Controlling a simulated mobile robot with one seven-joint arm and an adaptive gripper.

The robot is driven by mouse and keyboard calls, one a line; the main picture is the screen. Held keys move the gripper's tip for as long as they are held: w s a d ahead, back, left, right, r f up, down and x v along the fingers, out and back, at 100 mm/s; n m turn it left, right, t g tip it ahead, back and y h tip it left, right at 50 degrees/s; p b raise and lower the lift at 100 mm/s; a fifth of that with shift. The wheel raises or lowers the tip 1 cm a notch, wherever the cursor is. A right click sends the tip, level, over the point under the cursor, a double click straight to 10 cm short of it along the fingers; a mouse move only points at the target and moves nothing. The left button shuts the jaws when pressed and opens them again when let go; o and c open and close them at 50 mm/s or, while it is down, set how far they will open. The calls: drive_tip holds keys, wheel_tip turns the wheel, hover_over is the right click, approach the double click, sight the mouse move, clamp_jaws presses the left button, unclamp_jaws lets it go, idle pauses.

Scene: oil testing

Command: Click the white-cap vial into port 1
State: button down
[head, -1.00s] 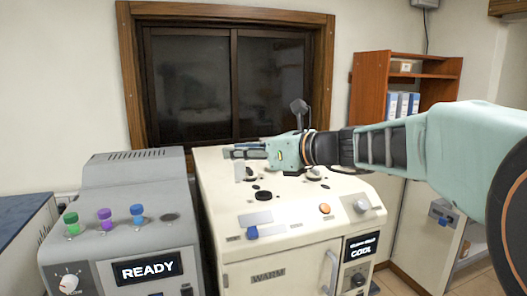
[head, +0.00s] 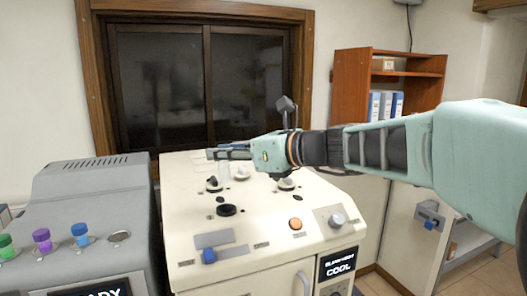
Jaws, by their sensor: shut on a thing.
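My gripper (head: 213,154) is above the back left of the cream machine's top (head: 185,205), with its fingers pointing left. It is shut on a pale, see-through vial (head: 223,170), which hangs roughly upright below the fingers. The fingers hide its cap. Black-rimmed fittings are on the machine top: one (head: 214,185) just below the vial in the picture, one (head: 227,210) nearer the front and one (head: 286,184) to the right. I cannot tell whether the vial touches anything, nor which fitting is port 1.
A grey machine at left holds green-capped (head: 6,241), purple-capped (head: 42,237) and blue-capped (head: 80,232) vials beside an empty round hole (head: 119,236). The cream machine has an orange button (head: 296,223), a knob (head: 337,220) and a dark upright lever (head: 287,104) behind my gripper.

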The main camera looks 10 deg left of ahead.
sight(229, 175)
drive_tip(key=shift+f+b, duration=2.15)
drive_tip(key=shift+f, duration=0.5)
drive_tip(key=shift+f+b, duration=2)
drive_tip(key=shift+f, duration=0.55)
idle(0.5)
idle(0.4)
drive_tip(key=c, duration=1.6)
unclamp_jaws()
drive_tip(key=shift+r, duration=0.15)
